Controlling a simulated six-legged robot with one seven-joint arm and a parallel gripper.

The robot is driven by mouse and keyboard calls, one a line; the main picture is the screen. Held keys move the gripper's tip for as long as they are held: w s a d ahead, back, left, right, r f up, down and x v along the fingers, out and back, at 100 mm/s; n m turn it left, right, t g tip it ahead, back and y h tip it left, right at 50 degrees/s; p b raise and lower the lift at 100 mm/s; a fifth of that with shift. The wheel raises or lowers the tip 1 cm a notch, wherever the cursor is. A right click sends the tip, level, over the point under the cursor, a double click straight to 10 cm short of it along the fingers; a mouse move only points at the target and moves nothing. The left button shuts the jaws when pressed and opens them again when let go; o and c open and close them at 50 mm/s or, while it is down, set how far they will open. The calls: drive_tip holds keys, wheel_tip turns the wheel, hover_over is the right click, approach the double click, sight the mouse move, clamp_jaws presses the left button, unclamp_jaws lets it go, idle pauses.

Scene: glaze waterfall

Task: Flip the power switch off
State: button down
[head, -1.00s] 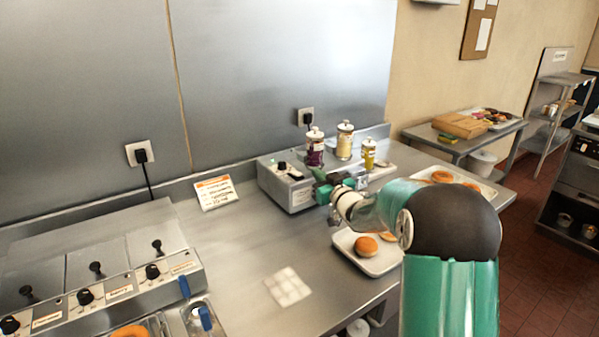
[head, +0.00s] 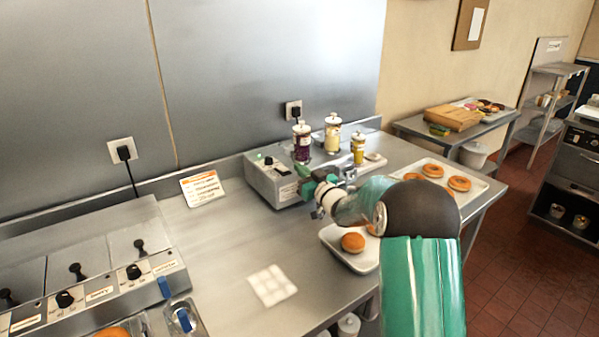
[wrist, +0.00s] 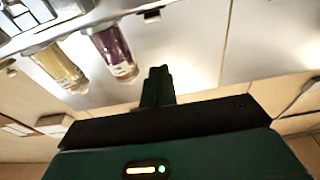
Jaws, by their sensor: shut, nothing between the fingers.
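A grey metal unit (head: 262,183) with jars on top stands against the back wall. A small black knob (head: 268,161) and a tiny green spot show on its sloped front; I cannot tell for certain which part is the power switch. My green gripper (head: 303,172) is in front of the unit's right part and hides some of its face; contact cannot be judged. In the wrist view the fingers (wrist: 157,85) are shut together and empty. That view is tilted, with a purple jar (wrist: 115,52) and a yellowish jar (wrist: 58,68) at upper left.
A tray with doughnuts (head: 328,233) lies below my arm, and another tray (head: 483,194) is to the right. A sign card (head: 202,188) stands left of the unit. A fryer-like unit with knobs (head: 110,290) is at lower left. The counter between is mostly clear.

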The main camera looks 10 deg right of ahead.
sight(289, 176)
drive_tip(key=x, duration=0.7)
drive_tip(key=shift+w+a, duration=0.2)
drive_tip(key=shift+w, duration=0.05)
wheel_tip(289, 176, down, 3)
drive_tip(key=shift+r, duration=0.15)
drive_tip(key=shift+s+f, duration=0.1)
drive_tip(key=shift+f, duration=0.4)
drive_tip(key=shift+d, duration=0.1)
